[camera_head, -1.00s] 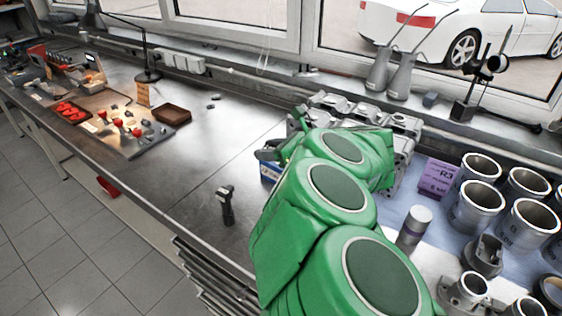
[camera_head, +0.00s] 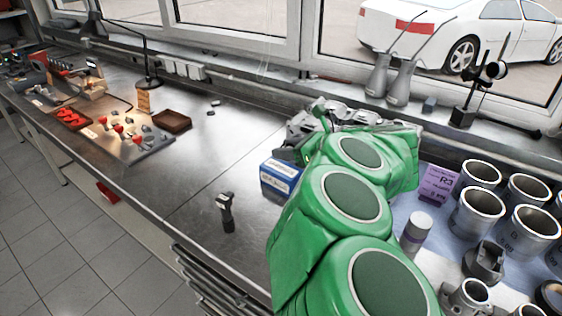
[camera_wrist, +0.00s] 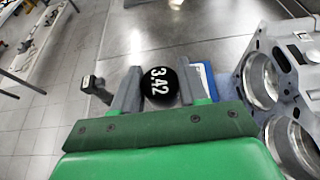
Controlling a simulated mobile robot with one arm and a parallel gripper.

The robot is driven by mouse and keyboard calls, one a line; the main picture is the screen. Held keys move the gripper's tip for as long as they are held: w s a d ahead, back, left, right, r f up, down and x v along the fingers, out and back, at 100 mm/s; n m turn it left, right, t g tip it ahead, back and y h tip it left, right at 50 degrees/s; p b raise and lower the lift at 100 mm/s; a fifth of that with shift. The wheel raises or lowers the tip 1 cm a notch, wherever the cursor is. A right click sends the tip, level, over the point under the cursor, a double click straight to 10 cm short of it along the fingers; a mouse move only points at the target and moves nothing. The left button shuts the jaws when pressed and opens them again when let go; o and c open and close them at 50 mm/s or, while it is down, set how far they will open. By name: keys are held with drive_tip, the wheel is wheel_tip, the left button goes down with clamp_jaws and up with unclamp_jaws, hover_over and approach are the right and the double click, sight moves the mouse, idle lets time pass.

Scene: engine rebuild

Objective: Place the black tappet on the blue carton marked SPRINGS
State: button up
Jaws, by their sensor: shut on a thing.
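The black tappet (camera_wrist: 160,86), a round piece marked 3.42 in white, is between the two fingers of my gripper (camera_wrist: 158,88) in the wrist view. My gripper is shut on it. The blue carton (camera_head: 281,181) with a white label stands on the steel bench, just left of my green arm in the head view; its lettering is too small to read. In the wrist view the carton (camera_wrist: 206,80) shows partly, just right of the right finger. The gripper and tappet are hidden behind my arm in the head view.
A dark upright tool (camera_head: 226,211) stands on the bench left of the carton, and a grey engine casting (camera_wrist: 275,75) lies to the right. A purple box (camera_head: 438,184), a grey-capped cylinder (camera_head: 416,232) and several metal cylinders stand farther right. The bench's middle is clear.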

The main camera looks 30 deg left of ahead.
sight(281, 168)
drive_tip(key=w+a+f, duration=0.2)
drive_tip(key=f, duration=0.1)
drive_tip(key=w+a+f, duration=0.3)
drive_tip(key=shift+w+a, duration=0.1)
drive_tip(key=shift+w, duration=0.05)
drive_tip(key=shift+w+a+f, duration=0.5)
drive_tip(key=shift+a+f, duration=0.05)
drive_tip(key=shift+f, duration=1.85)
drive_tip(key=shift+f, duration=0.1)
drive_tip(key=o, duration=1.1)
drive_tip(key=shift+v, duration=6)
